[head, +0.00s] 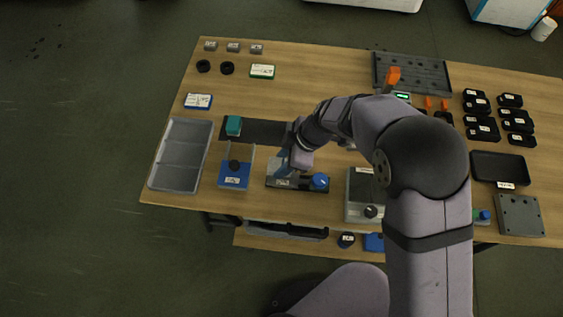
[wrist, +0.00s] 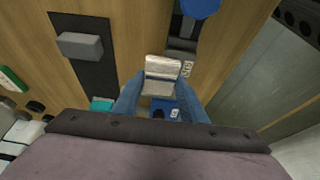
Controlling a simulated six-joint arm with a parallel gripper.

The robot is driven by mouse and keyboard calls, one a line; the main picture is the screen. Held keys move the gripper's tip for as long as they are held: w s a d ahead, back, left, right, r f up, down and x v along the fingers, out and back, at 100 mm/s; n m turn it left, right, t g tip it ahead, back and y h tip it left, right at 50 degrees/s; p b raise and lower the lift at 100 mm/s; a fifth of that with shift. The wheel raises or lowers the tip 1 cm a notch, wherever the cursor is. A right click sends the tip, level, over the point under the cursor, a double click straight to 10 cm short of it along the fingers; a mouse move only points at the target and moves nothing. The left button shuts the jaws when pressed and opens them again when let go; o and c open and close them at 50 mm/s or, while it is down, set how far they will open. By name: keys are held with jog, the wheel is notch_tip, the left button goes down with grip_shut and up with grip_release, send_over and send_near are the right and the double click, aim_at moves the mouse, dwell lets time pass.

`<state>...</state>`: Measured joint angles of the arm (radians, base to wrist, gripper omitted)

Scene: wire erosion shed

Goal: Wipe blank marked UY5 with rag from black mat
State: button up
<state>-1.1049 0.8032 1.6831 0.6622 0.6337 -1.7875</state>
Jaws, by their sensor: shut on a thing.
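The black mat (head: 262,132) lies behind my gripper, with a teal block (head: 233,126) at its left end. In the wrist view the mat (wrist: 92,78) also bears a grey block (wrist: 80,45). My gripper (head: 284,168) is low over a dark fixture (head: 312,189) with a blue knob (head: 320,180). In the wrist view its blue fingers (wrist: 160,92) are shut on a pale grey piece (wrist: 162,67). I cannot tell whether this is the rag or whether it touches a blank beneath. A small label (wrist: 186,68) sits beside it, too small to read; UY5 is not legible.
A blue-fronted holder (head: 234,180) stands left of the fixture and a grey tray (head: 181,154) at the far left. A grey box with a black knob (head: 362,196) stands right. Small grey blocks (head: 233,47) and black boxes (head: 482,128) lie farther off.

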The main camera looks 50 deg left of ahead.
jog(key=shift+s+d+f+b, duration=0.25)
jog(key=shift+b, duration=0.3)
jog(key=shift+s+d+b, duration=1.05)
jog(key=shift+s+d, duration=0.05)
notch_tip(320, 180, up, 3)
jog(key=shift+s+d+r+p, duration=0.1)
jog(key=shift+d+r+p, duration=0.05)
jog(key=shift+p, duration=0.5)
jog(key=shift+r+p, duration=1.3)
jog(key=shift+r, duration=1.35)
